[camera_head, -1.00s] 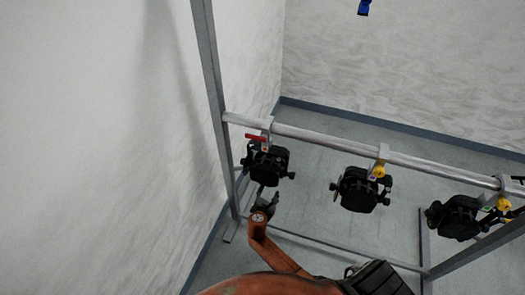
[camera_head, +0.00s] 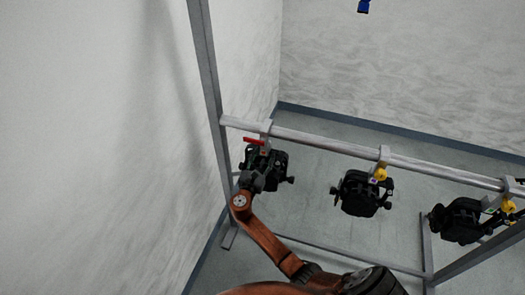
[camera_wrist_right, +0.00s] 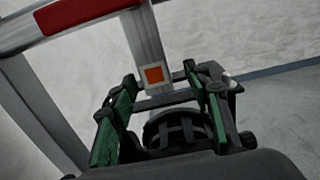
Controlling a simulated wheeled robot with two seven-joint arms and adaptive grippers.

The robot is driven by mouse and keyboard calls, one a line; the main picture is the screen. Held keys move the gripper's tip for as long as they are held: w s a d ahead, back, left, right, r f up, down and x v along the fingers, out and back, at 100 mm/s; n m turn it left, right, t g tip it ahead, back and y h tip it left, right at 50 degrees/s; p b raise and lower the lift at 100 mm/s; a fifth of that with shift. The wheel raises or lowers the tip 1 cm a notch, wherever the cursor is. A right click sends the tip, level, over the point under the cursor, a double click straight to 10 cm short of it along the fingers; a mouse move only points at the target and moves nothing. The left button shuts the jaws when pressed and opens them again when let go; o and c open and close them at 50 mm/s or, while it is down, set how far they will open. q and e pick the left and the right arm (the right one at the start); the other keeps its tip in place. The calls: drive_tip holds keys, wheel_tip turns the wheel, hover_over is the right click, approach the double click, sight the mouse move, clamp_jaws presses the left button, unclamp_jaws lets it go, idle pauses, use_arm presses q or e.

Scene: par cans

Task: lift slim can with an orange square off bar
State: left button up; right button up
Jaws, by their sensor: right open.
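The can with the orange square is the leftmost black can (camera_head: 270,158), hanging below the bar (camera_head: 325,143) by a grey clamp. In the right wrist view, the orange square (camera_wrist_right: 153,75) shows on a pale plate on the grey upright piece. My right gripper (camera_head: 262,170) is in front of this can and partly covers it. In the wrist view, its green-and-black fingers (camera_wrist_right: 160,88) are apart, with a round black part low between them. I cannot tell whether they touch the can. My left gripper is not in view.
A middle can (camera_head: 362,193) and a right can (camera_head: 458,222) hang from the same bar, each with yellow by its clamp. A red piece (camera_head: 253,141) is beside the left clamp. A grey upright post (camera_head: 208,80) stands at the left, near the wall.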

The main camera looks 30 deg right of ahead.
drive_tip(key=x, duration=0.4)
drive_tip(key=shift+w, duration=0.2)
drive_tip(key=shift+c, duration=0.3)
drive_tip(key=shift+a, duration=0.1)
clamp_jaws()
drive_tip(key=shift+r, duration=0.15)
idle(0.4)
